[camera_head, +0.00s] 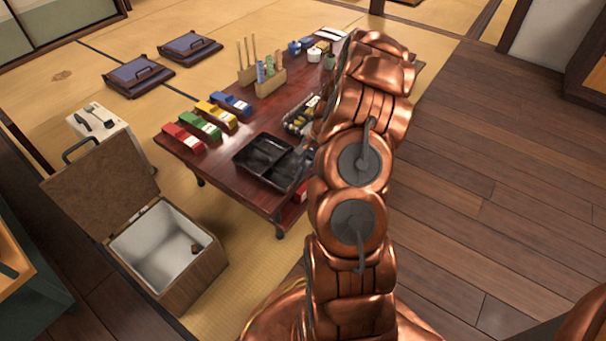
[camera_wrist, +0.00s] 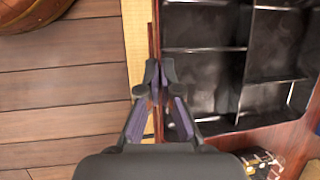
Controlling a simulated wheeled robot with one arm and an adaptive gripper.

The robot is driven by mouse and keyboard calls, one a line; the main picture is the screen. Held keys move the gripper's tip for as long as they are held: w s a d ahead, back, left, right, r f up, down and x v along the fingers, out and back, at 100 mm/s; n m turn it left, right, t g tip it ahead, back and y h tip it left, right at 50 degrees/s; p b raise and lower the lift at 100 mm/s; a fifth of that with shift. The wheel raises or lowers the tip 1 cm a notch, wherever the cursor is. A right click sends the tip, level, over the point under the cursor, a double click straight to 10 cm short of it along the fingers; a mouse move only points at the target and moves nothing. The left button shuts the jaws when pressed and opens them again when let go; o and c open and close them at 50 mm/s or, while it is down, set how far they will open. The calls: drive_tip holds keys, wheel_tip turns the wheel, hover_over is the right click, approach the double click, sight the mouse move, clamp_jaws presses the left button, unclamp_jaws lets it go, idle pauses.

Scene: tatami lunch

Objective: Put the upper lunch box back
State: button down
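A black, divided lunch box (camera_head: 257,153) lies on the near end of the low table, its compartments empty. It fills the right of the wrist view (camera_wrist: 204,77). A second black box (camera_head: 301,117) with food pieces is behind it, partly covered by my arm; food also shows at the wrist view's lower right. My gripper (camera_wrist: 158,78) is at the empty box's left edge in the wrist view, its fingertips close together with a narrow reddish-brown strip between them. I cannot tell whether they grip the box wall. My gripper is hidden behind my arm in the head view.
The low table (camera_head: 236,179) also bears red, green, yellow and blue boxes (camera_head: 200,124) and wooden holders (camera_head: 270,81). An open chest (camera_head: 185,279) and a white cooler (camera_head: 100,125) stand at left. Wooden floor (camera_head: 475,180) at right is clear.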

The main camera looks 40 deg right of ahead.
drive_tip(key=shift+f, duration=0.15)
drive_tip(key=c, duration=1.3)
unclamp_jaws()
drive_tip(key=w+p+v, duration=0.1)
drive_tip(key=p+v, duration=0.3)
drive_tip(key=v, duration=0.7)
drive_tip(key=s+a+r+n+g, duration=0.1)
drive_tip(key=s+a+r+n, duration=0.15)
drive_tip(key=a+r, duration=0.4)
drive_tip(key=s+a+r+n+g+h, duration=0.1)
drive_tip(key=s+a+r+n, duration=0.15)
drive_tip(key=a, duration=0.65)
drive_tip(key=s+a+r+n+g, duration=0.1)
drive_tip(key=s+a+r+n, duration=0.1)
drive_tip(key=a+r+n, duration=0.45)
drive_tip(key=s+a+n+h, duration=0.1)
drive_tip(key=s+a, duration=0.2)
drive_tip(key=s, duration=0.4)
drive_tip(key=s+a+n+g+h, duration=0.1)
drive_tip(key=s+a, duration=0.2)
drive_tip(key=s, duration=0.4)
drive_tip(key=s+a+r+n+h, duration=0.1)
drive_tip(key=s+a+h, duration=0.1)
drive_tip(key=s, duration=0.5)
drive_tip(key=shift+s+a+n+g, duration=0.15)
drive_tip(key=shift+a+n, duration=0.05)
drive_tip(key=shift+a, duration=0.25)
drive_tip(key=shift+s+a+n+g, duration=0.15)
drive_tip(key=shift+s+a, duration=0.05)
drive_tip(key=shift+a, duration=0.25)
